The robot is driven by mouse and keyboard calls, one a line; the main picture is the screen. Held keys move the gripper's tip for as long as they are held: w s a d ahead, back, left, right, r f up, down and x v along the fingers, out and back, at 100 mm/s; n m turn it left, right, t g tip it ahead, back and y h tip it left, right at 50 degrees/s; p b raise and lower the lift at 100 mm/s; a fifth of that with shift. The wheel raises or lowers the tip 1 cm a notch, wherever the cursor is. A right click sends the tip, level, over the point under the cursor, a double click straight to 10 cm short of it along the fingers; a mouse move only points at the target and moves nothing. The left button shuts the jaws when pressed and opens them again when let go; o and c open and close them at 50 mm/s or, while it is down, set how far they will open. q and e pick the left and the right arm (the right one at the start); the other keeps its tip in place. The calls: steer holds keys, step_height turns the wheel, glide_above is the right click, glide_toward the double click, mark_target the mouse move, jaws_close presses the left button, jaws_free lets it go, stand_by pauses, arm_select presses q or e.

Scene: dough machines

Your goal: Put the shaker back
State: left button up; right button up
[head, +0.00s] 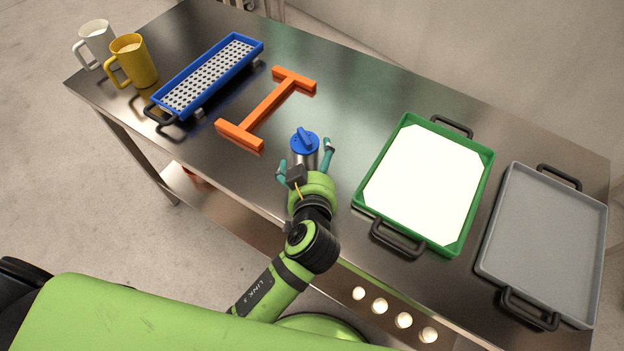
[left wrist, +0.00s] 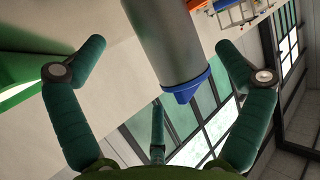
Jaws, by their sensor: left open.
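The shaker (head: 304,143) is a grey metal cylinder with a blue, ridged cap. It stands on the steel table near the middle of the head view, just below the orange I-shaped frame. My left gripper (head: 305,160) is open, with its teal fingers spread on either side of the shaker. In the left wrist view the shaker (left wrist: 165,40) comes in from the top, between the spread fingers (left wrist: 160,62), with clear gaps at both sides. The shaker's lower part is hidden by the gripper in the head view. My right gripper is not in view.
The orange frame (head: 268,108) lies above the gripper. A blue tray with a perforated grey plate (head: 212,76), a yellow mug (head: 134,62) and a white mug (head: 95,42) stand left. A green-rimmed tray (head: 361,205) and a grey tray (head: 546,245) are right. Several pale balls (head: 380,306) show below.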

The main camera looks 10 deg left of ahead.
arm_select(q)
steer(key=b+v, duration=0.1)
steer(key=v, duration=0.7)
